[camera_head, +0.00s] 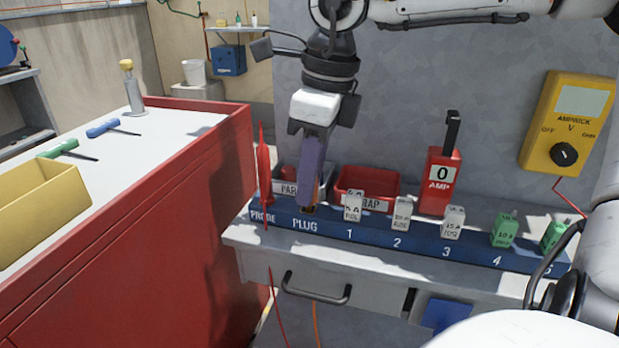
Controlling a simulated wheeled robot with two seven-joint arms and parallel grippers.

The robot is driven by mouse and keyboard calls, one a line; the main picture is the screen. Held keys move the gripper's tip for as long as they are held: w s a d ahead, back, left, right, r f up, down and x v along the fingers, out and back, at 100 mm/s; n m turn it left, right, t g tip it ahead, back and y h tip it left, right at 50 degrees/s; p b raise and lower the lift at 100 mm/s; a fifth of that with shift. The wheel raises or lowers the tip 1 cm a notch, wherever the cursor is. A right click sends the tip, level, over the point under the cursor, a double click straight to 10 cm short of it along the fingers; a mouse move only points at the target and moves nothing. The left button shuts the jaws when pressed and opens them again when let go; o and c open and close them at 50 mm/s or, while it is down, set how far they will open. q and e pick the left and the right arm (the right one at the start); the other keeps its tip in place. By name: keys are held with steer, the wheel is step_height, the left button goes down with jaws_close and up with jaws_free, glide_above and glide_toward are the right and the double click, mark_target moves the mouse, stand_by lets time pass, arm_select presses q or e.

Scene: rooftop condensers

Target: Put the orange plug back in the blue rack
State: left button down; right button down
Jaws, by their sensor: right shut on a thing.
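The blue rack (373,238) runs along the front of the grey bench, labelled PROBE, PLUG and then numbers. My right gripper (310,205) points down over the PLUG place, its fingers shut. A small orange-brown bit of the orange plug (309,211) shows at the fingertips, close to the rack's top; the fingers hide the rest. I cannot tell whether the plug touches or enters its slot. An orange cord (315,325) hangs below the bench. My left gripper is not in view.
A red probe (264,170) stands at the PROBE place. White fuses (402,214) and green fuses (505,230) stand in the numbered places. A red cabinet (205,190) stands close left.

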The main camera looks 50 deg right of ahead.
steer(key=shift+f+b, duration=0.75)
steer(key=shift+f, duration=0.2)
steer(key=c, duration=1.5)
jaws_free()
steer(key=shift+c, duration=0.2)
